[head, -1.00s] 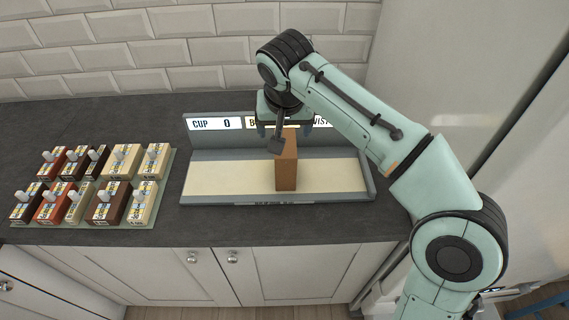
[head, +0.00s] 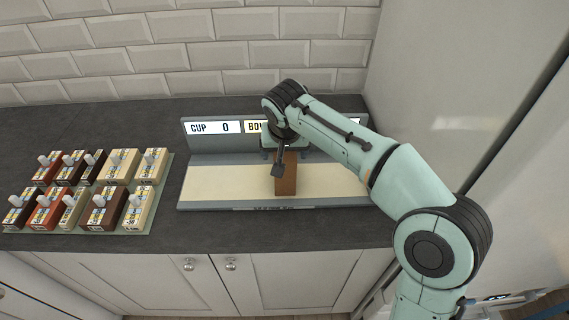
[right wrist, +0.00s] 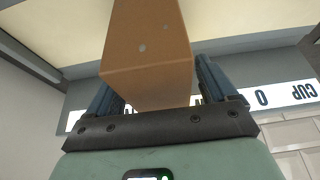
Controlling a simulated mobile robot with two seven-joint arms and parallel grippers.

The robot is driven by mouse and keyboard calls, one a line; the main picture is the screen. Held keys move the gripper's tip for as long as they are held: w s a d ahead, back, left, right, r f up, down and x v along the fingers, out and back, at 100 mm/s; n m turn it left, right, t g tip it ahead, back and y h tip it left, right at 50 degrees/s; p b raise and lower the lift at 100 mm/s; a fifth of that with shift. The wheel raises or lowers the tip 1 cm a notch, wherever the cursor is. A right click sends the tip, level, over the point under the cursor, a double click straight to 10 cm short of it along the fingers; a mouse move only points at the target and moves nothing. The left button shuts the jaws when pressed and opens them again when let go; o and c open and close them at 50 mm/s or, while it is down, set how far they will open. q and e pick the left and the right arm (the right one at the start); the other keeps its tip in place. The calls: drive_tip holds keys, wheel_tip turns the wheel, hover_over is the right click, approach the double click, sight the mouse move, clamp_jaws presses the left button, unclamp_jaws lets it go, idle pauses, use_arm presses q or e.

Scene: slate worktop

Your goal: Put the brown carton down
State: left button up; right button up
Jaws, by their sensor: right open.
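In the right wrist view the carton (right wrist: 147,55) shows between the two blue-grey fingers of this gripper (right wrist: 157,88). The gripper is open, with one finger on each side of the carton. Whether a finger still touches it I cannot tell. My left gripper is not in view.
The stand's back panel carries signs, one reading CUP 0 (head: 213,128); my arm covers others. A green tray (head: 160,195) with several small labelled boxes with pale knobs is at left. Bare dark worktop lies in front of the stand. A tiled wall is behind.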

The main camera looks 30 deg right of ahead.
drive_tip(key=shift+f, duration=0.2)
idle(0.5)
drive_tip(key=shift+r, duration=0.1)
drive_tip(key=c, duration=1.4)
